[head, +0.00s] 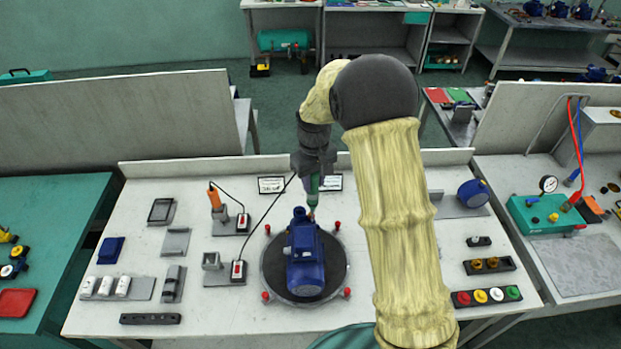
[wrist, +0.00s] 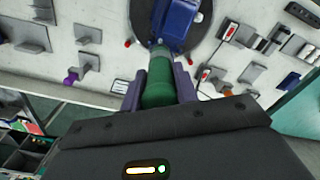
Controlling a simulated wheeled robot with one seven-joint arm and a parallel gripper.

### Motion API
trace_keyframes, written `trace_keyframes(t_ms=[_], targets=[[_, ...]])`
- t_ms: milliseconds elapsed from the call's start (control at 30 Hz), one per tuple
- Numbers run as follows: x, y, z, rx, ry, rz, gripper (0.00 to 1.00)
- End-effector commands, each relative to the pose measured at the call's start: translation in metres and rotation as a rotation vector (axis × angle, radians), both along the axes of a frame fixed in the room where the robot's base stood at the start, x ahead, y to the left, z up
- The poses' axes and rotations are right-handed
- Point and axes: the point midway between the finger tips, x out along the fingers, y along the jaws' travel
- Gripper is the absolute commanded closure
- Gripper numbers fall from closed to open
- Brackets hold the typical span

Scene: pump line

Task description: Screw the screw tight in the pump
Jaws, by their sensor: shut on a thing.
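The blue pump (head: 305,262) sits on a dark round turntable (head: 272,272) in the middle of the bench; the pump also shows at the top of the wrist view (wrist: 180,20). My gripper (head: 314,178) is above the far end of the pump. It is shut on a green power screwdriver (wrist: 158,92), held between the two purple fingers. The screwdriver points down, its tip at or very near the pump's far end. I cannot tell whether it touches. The screw is not distinguishable; the tool tip covers that spot.
A black cord runs from my tool to a switch box (head: 238,271) beside an empty grey holder (head: 211,261). An orange-handled screwdriver (head: 214,197) stands in another holder at left. Red knobs (head: 347,292) ring the turntable. Button trays (head: 487,297) lie at right.

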Motion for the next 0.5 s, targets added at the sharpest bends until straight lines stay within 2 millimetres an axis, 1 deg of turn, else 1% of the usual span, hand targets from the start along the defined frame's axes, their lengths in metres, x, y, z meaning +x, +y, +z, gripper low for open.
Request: trace_keyframes(t_ms=[33,200,500], targets=[[-0.0001,0.001,-0.0059,0.001,-0.001,0.002,0.96],[-0.0006,0.0035,-0.0136,0.001,-0.001,0.006,0.96],[-0.0007,0.0048,-0.0147,0.001,-0.002,0.008,0.96]])
